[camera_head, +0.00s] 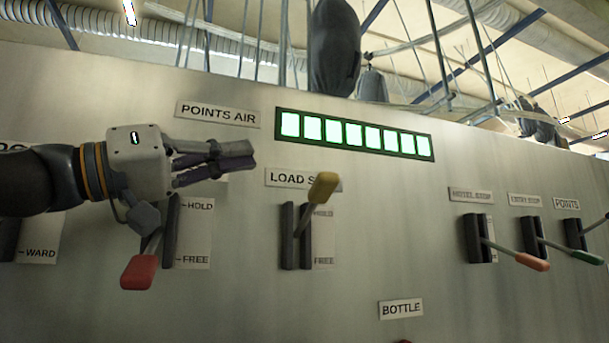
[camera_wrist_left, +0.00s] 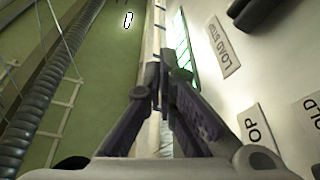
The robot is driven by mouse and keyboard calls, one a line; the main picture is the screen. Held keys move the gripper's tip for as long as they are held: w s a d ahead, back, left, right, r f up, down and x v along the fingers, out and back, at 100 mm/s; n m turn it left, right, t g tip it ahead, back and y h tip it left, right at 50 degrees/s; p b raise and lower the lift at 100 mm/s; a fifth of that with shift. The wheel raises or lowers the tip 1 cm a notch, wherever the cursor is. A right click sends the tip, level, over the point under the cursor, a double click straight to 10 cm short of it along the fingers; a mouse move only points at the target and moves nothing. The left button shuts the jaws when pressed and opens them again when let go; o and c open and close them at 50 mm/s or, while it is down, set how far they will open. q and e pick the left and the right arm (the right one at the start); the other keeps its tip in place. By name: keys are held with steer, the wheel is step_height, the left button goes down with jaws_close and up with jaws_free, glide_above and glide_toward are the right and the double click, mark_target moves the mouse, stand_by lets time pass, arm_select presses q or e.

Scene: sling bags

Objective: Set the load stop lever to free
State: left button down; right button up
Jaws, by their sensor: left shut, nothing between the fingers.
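The load stop lever (camera_head: 323,187) has a yellow knob and a grey rod, and it rises from a dark slotted bracket (camera_head: 289,240) under a plate reading LOAD S..., partly covered by the knob. The knob is up near the HOLD mark, above the FREE mark on the label (camera_head: 323,258). My left gripper (camera_head: 250,155) is shut and empty, up and left of the yellow knob and apart from it. In the left wrist view its fingers (camera_wrist_left: 160,75) meet, with the load stop plate (camera_wrist_left: 223,47) to their right. My right gripper is in neither view.
A red-knobbed lever (camera_head: 138,271) with its own HOLD and FREE label stands below my left gripper. A row of lit panels (camera_head: 353,134) is above the load stop lever. Orange (camera_head: 532,262) and green (camera_head: 588,257) levers are at the right. The panel between is clear.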

arm_select(q)
step_height(320, 180, up, 3)
glide_above(311, 209)
steer(key=s+a, duration=0.2)
steer(key=s, duration=0.1)
steer(key=f, duration=0.2)
steer(key=s+d+f, duration=0.1)
steer(key=shift+s+f+p, duration=0.1)
steer(key=shift+f+p, duration=0.2)
steer(key=shift+f, duration=0.05)
